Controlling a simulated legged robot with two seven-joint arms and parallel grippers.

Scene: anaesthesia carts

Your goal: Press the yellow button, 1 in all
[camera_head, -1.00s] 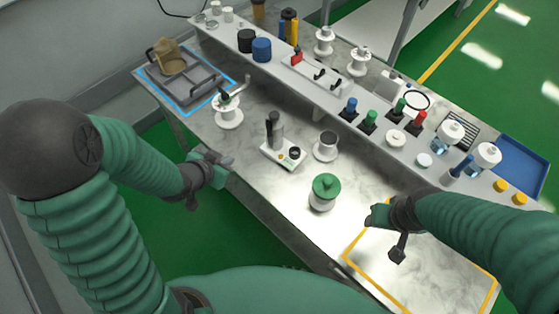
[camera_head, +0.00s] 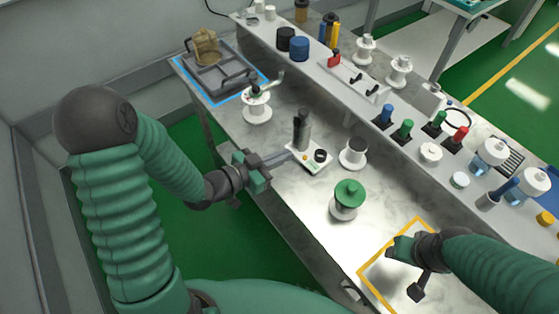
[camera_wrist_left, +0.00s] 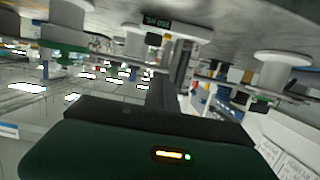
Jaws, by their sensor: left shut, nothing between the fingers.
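The small white device (camera_head: 312,165) with a black upright cylinder (camera_head: 302,130) and a dark knob (camera_head: 320,155) stands on the bench. A tiny yellow spot, seemingly the yellow button (camera_head: 304,157), shows on its top. My left gripper (camera_head: 286,155) is shut and empty, its fingers stretched towards the device's left edge. I cannot tell whether they touch the button. The left wrist view shows the shut fingers (camera_wrist_left: 163,92) pointing at the device, with its dark display (camera_wrist_left: 157,21). My right gripper (camera_head: 398,250) hangs over the yellow-outlined area; its jaws are unclear.
A white spool-like stand (camera_head: 257,106) is behind left. A grey tray (camera_head: 220,75) lies in a blue outline. A raised shelf (camera_head: 350,90) holds several items.

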